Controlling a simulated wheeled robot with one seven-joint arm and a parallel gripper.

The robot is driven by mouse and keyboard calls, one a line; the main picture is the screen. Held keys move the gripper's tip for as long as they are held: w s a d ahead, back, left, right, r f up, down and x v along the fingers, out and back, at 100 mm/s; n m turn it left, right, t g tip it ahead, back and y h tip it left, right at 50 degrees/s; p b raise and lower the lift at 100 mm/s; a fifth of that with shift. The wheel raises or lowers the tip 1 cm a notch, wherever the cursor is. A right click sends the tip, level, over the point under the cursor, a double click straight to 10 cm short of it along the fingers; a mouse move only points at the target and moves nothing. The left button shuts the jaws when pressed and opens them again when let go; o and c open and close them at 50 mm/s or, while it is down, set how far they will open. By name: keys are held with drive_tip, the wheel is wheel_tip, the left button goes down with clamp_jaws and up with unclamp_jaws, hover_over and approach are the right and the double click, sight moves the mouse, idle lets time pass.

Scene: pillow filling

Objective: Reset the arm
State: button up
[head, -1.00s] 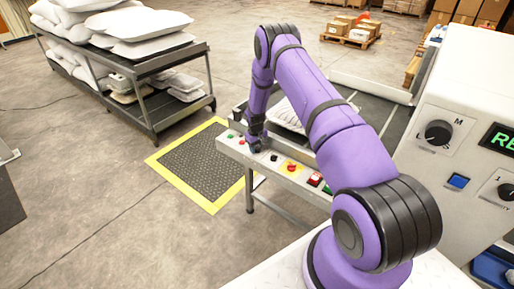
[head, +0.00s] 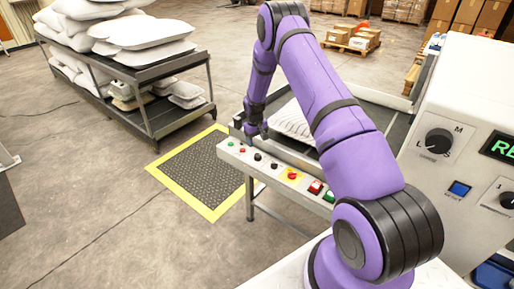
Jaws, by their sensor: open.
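My purple arm (head: 335,100) reaches from the lower right up and over to the conveyor table. My gripper (head: 256,128) is at its far end, pointing down just above the near left part of the table, behind the button panel (head: 275,168). It is small and dark here. It is open and I see nothing held in it. A striped white pillow (head: 290,120) lies on the table to the right of my gripper, partly hidden by my arm.
A grey rack (head: 150,68) with stacked white pillows (head: 140,32) stands at the upper left. A yellow-edged black mat (head: 205,170) lies on the floor. A white control cabinet (head: 455,110) with a dial and a lit display is close on the right. Boxes on a pallet (head: 350,38) stand behind.

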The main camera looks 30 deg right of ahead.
drive_tip(key=shift+r, duration=0.75)
